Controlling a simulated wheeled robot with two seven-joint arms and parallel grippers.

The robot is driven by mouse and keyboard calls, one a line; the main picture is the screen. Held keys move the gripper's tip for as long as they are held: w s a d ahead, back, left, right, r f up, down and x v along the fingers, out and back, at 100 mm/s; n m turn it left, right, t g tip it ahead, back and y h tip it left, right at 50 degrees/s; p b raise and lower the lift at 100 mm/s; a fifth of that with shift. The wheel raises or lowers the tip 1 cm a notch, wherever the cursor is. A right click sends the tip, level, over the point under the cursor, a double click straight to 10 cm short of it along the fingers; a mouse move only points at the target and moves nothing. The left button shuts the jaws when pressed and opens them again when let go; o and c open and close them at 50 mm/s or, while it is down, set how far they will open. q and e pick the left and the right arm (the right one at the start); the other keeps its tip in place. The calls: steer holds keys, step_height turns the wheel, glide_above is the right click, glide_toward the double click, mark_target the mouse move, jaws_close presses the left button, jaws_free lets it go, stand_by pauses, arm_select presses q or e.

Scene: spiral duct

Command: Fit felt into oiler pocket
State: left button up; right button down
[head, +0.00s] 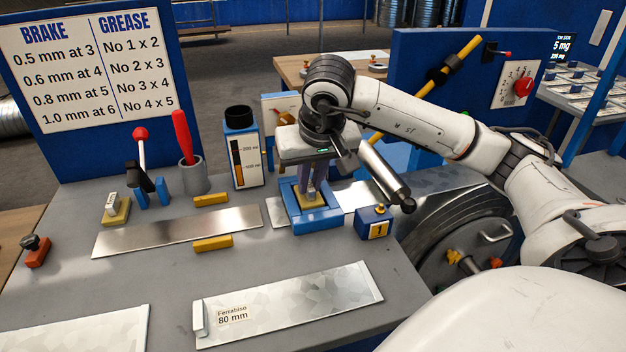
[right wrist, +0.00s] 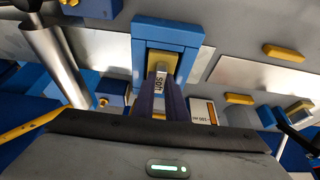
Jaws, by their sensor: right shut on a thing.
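My right gripper (head: 312,188) points down over the blue oiler pocket (head: 298,222), a U-shaped block on the grey bench. It is shut on the small light grip of a yellow felt (head: 312,202). There the felt (right wrist: 166,62) appears between the walls of the blue pocket (right wrist: 165,28). I cannot tell whether it rests on the pocket floor or hangs slightly above it. My left gripper is not in view.
A second yellow pad with a light grip (head: 115,210) lies at the left. A blue block marked 1 (head: 375,223) is right of the pocket. A metal strip (head: 290,304) lies in front.

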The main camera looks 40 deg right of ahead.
steer(key=shift+f, duration=0.15)
steer(key=c, duration=1.8)
jaws_free()
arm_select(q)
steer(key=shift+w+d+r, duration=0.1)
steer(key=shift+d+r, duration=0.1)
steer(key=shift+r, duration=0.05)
arm_select(e)
steer(key=shift+r, duration=0.55)
arm_select(q)
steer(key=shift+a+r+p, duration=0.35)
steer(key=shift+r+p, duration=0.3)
steer(key=shift+p, duration=0.55)
arm_select(e)
steer(key=v, duration=1.1)
steer(key=shift+s, duration=0.25)
